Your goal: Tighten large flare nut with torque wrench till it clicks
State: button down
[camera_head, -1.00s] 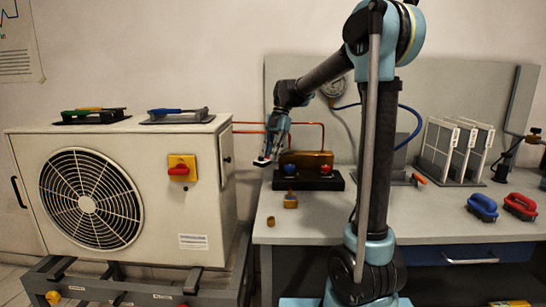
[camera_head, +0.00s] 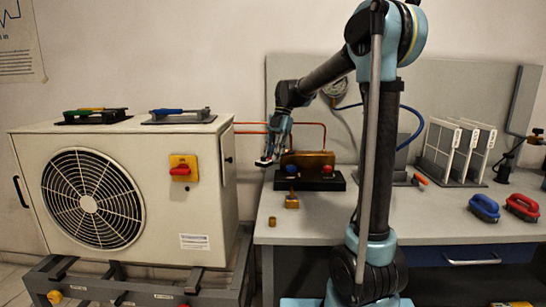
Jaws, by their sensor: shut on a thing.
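My gripper (camera_head: 266,160) hangs at the end of the bent-down arm, between the outdoor unit's right side and the brass manifold. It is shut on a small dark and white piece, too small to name. A copper pipe (camera_head: 311,124) runs from the unit's right side behind my gripper. The large flare nut cannot be made out. I cannot tell whether either is the torque wrench.
The brass manifold (camera_head: 309,159) with blue and red knobs stands on the bench (camera_head: 400,222). Two small brass pieces (camera_head: 291,201) lie before it.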

aim_at(269, 161)
jog(key=shift+s+d+n, duration=0.3)
jog(key=shift+d+n, duration=0.2)
dwell(0.4)
jog(key=shift+s, duration=0.2)
jog(key=shift+s+a, duration=0.35)
jog(key=shift+s, duration=0.35)
jog(key=shift+s+a, duration=0.4)
jog(key=shift+s, duration=0.25)
jog(key=shift+s+a, duration=0.35)
jog(key=shift+s, duration=0.35)
jog(key=shift+r, duration=2.3)
